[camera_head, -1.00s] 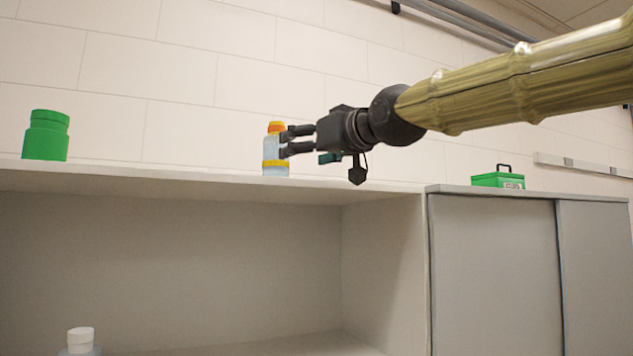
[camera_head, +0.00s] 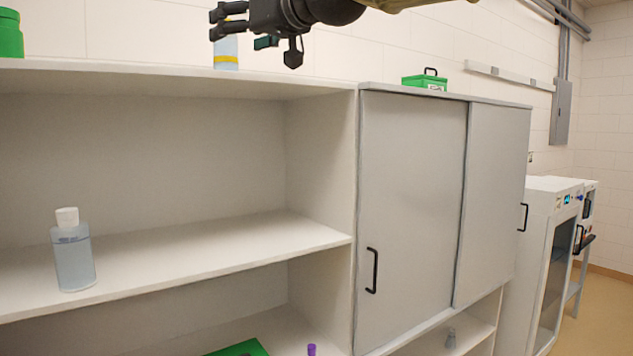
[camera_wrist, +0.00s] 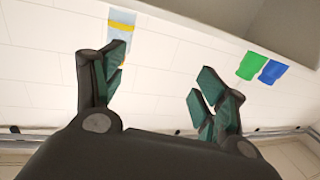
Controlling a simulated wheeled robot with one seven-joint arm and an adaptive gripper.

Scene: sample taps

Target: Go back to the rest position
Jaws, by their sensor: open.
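My gripper (camera_head: 222,22) is at the top of the head view, above the shelf unit's top and near the wall. In the wrist view my gripper (camera_wrist: 160,88) has its two green-padded fingers spread with nothing between them. A clear bottle with a yellow band (camera_head: 226,56) stands on the shelf top, partly covered by the fingers in the head view. The bottle also shows in the wrist view (camera_wrist: 122,22), beyond the left finger and apart from the gap between the fingers.
A green jar (camera_head: 10,36) stands on the shelf top at far left, and a green box (camera_head: 426,81) sits on the cabinet (camera_head: 415,200). A white-capped bottle (camera_head: 73,255) stands on the middle shelf. A white appliance (camera_head: 540,250) is at right, with open floor (camera_head: 606,300) beyond.

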